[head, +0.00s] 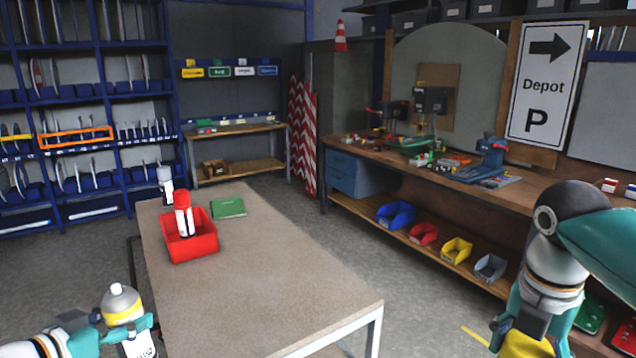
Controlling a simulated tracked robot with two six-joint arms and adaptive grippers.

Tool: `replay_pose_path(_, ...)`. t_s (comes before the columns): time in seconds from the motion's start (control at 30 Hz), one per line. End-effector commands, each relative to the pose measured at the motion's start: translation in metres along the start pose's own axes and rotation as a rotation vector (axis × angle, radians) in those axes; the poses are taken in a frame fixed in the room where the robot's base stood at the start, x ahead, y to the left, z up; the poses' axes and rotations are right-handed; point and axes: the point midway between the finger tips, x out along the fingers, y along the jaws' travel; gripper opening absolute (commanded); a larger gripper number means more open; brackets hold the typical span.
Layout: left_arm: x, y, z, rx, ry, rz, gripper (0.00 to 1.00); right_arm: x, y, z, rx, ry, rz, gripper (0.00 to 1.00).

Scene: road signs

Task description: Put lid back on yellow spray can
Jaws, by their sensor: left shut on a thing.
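A spray can (122,305) with a grey domed top, a small pale nozzle, a yellow band and a white label stands nearly upright at the bottom left. Its top has no lid on it. My right arm comes in from the right. A yellow piece (525,343), possibly the lid, shows at the bottom right beside teal parts of that arm. It is cut off by the picture's edge, and the right gripper's fingers cannot be made out clearly.
A table (265,290) bears a red bin (192,250) with a red-capped can (184,215), another can (165,186) behind it and a green book (228,208). The table's near right part is clear. A workbench (440,182) with coloured bins below runs along the right.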

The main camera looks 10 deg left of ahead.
Motion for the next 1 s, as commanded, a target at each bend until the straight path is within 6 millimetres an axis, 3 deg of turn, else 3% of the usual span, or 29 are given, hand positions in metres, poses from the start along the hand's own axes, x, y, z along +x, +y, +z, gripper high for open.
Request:
replay_pose_path(0.17,0.022,0.02,0.034,0.021,-0.001,0.095,0.04,0.032,0.015,0.004,0.262,0.003,-0.039,0.53)
replay_pose_path(0.5,0.059,0.079,0.111,0.095,0.0,0.329,0.04,0.11,0.044,0.009,0.968,0.002,-0.126,0.53)
replay_pose_path(1.0,0.078,0.176,0.202,0.188,0.002,0.624,0.04,0.232,0.068,-0.002,2.017,0.0,-0.253,0.53)
